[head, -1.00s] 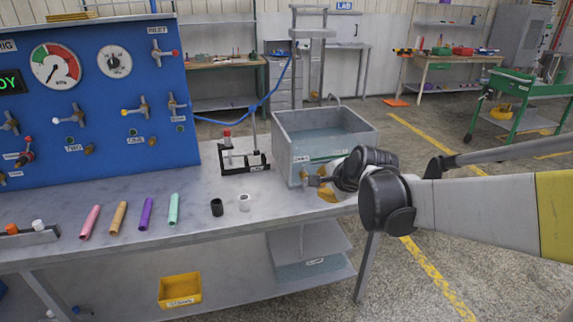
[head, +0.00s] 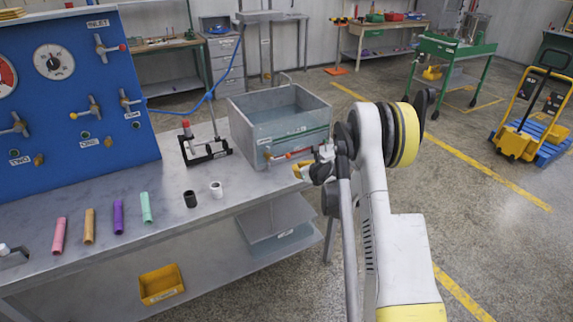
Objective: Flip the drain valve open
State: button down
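The grey metal tank (head: 250,133) stands at the right end of the bench with water in it. The drain valve (head: 268,154) is a small brass fitting low on its front wall. Its red-orange lever (head: 290,155) points right, roughly level, along the tank wall. My gripper (head: 302,171) is just right of the valve, by the lever's far end and slightly below it. Whether it touches the lever I cannot tell. The fingers are small and partly hidden by my wrist, so their opening is unclear.
A black stand (head: 207,153) is left of the tank. Black (head: 190,199) and white (head: 216,190) sleeves and several coloured tubes lie along the bench. A blue gauge panel (head: 75,130) rises behind. A yellow bin (head: 161,284) is on the lower shelf.

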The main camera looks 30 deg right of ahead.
aim_at(281, 158)
jog(key=shift+f, duration=0.1)
jog(key=b+x, duration=0.2)
jog(key=x, duration=0.8)
